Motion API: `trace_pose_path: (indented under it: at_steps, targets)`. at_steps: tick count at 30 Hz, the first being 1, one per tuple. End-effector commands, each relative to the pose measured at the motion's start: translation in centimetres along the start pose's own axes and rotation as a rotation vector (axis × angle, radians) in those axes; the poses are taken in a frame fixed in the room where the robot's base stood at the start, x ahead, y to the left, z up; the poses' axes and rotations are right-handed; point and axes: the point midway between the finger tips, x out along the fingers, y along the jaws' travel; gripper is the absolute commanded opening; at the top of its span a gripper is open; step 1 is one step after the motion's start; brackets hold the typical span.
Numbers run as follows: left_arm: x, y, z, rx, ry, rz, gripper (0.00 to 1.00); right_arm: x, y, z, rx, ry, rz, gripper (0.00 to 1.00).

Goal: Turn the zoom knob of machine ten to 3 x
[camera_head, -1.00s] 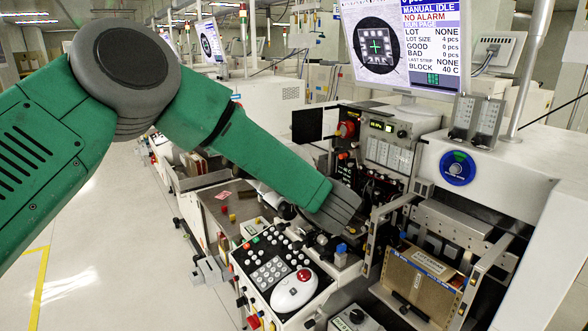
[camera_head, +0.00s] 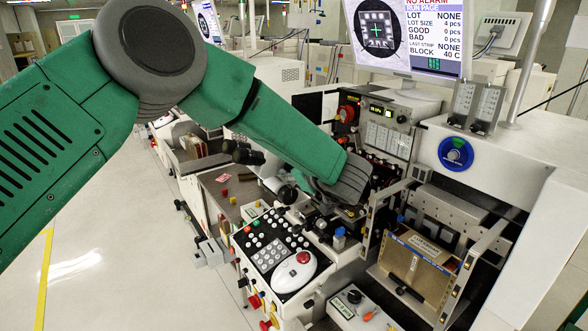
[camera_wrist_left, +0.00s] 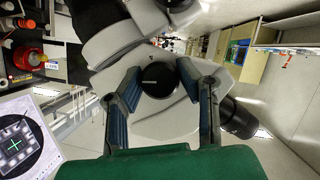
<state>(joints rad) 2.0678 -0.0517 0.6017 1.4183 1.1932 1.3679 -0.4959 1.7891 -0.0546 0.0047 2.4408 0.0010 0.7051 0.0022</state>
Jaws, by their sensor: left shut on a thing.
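The machine (camera_head: 455,152) stands at the right in the head view. Its microscope shows eyepieces (camera_head: 240,152) beside my left forearm; the rest of it is mostly behind the arm. In the left wrist view, a round black knob with a pale mark (camera_wrist_left: 158,80) sits on the side of the light grey microscope body (camera_wrist_left: 150,120). My left gripper (camera_wrist_left: 161,82) has one finger on each side of this knob and is shut on it. In the head view the fingers and the knob are hidden by my wrist. The scale reading is too small to tell. My right gripper is not in view.
A control panel with a white mouse (camera_head: 297,270) lies below my left wrist. A brown strip magazine (camera_head: 415,262) stands to the right. A monitor (camera_head: 405,35) stands above. In the left wrist view, a black eyepiece (camera_wrist_left: 238,118) is close beside the right finger. Open floor lies at the left.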

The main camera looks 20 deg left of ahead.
Motion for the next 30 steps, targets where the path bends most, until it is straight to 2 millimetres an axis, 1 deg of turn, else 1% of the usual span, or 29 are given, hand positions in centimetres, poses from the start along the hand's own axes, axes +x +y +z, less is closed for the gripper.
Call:
trace_pose_path:
  at_steps: [1,7,8,9,10,19,22,26,30]
  targets:
    - [0.0,-0.2,0.5,0.006,-0.01,-0.002,0.01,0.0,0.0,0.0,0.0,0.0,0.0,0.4]
    - [0.0,-0.2,0.5,0.005,-0.01,-0.002,0.01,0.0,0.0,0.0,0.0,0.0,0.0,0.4]
    - [0.0,-0.2,0.5,0.005,-0.011,-0.001,0.34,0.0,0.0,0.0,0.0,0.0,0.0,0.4]
    - [0.0,-0.2,0.5,0.005,-0.01,-0.001,0.48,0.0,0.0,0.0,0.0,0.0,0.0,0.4]
    - [0.0,-0.2,0.5,0.004,-0.009,-0.001,0.5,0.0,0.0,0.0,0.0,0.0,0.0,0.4]
    - [-0.2,-0.1,0.1,0.0,-0.003,0.001,0.5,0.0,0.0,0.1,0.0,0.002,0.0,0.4]
    - [-0.9,-0.1,0.1,0.0,-0.003,0.003,0.5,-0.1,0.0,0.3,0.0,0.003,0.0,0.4]
    - [-3.0,0.0,0.1,0.002,-0.004,0.004,0.5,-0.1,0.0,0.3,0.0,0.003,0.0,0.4]
    - [-6.0,0.1,0.2,0.003,-0.004,0.004,0.5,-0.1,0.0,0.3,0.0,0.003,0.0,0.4]
